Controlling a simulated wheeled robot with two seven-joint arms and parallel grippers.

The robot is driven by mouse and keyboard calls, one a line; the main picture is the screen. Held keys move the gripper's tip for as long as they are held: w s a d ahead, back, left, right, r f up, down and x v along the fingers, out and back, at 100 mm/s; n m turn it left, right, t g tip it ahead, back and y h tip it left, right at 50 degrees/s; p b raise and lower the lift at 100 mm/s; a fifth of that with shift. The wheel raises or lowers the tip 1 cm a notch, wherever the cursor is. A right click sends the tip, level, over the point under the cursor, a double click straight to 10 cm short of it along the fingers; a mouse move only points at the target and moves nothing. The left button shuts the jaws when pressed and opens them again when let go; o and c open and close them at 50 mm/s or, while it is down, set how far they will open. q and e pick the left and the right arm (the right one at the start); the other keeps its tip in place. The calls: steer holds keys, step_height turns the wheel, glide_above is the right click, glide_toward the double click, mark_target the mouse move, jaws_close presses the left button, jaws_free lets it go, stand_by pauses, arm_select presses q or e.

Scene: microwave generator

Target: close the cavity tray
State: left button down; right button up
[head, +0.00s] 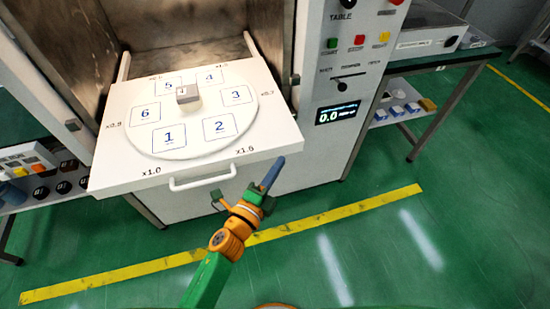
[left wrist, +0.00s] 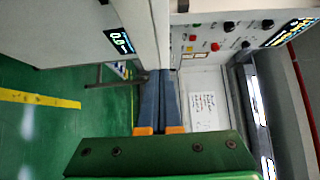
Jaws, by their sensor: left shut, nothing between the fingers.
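The white cavity tray (head: 112,172) is pulled out of the open metal cavity (head: 190,60). It carries a round turntable (head: 190,125) with numbered squares and a small grey-brown block (head: 187,93) near its middle. A white bar handle (head: 203,181) runs along the tray's front edge. My left gripper (head: 271,172) is shut and empty, right of the handle at the tray's front right edge. I cannot tell whether it touches the tray. The left wrist view shows its blue fingers together (left wrist: 159,78). My right gripper is not in view.
A control panel (head: 352,60) with buttons and a lit display (head: 337,112) stands right of the cavity. A side table (head: 440,58) is at the far right, and a shelf with dark jars (head: 62,187) at the left. The green floor in front is clear.

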arm_select(q)
steer(key=shift+w+a, duration=0.35)
steer(key=shift+w, duration=0.55)
